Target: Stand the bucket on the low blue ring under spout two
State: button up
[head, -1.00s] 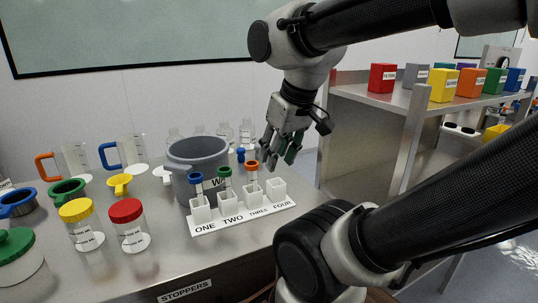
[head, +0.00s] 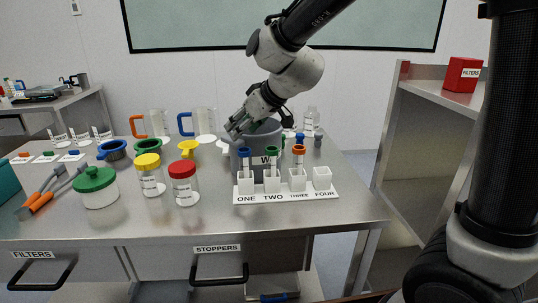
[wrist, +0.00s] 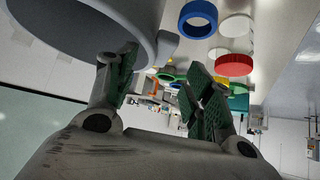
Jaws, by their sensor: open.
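A large grey tub (head: 261,141) with a label that starts with W stands on the steel bench behind a test tube rack. It is the only bucket-like vessel I see; I cannot tell whether it is the bucket of the task. My gripper (head: 238,127) is open and empty at the tub's left rim in the head view. In the wrist view the gripper (wrist: 160,76) has its fingers apart, with the tub (wrist: 75,30) close at upper left. I cannot tell if a finger touches it. No spout or low blue ring under one is visible.
The white rack (head: 285,192) labelled ONE to FOUR holds three stoppered tubes in front of the tub. Red-lidded (head: 185,183) and yellow-lidded (head: 150,175) jars, a blue funnel (head: 112,150) and jugs crowd the left. A steel shelf (head: 430,88) stands at right.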

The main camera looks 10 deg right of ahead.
jog(key=x, duration=0.7)
jog(key=shift+d, duration=0.1)
jog(key=shift+c, duration=0.2)
grip_shut()
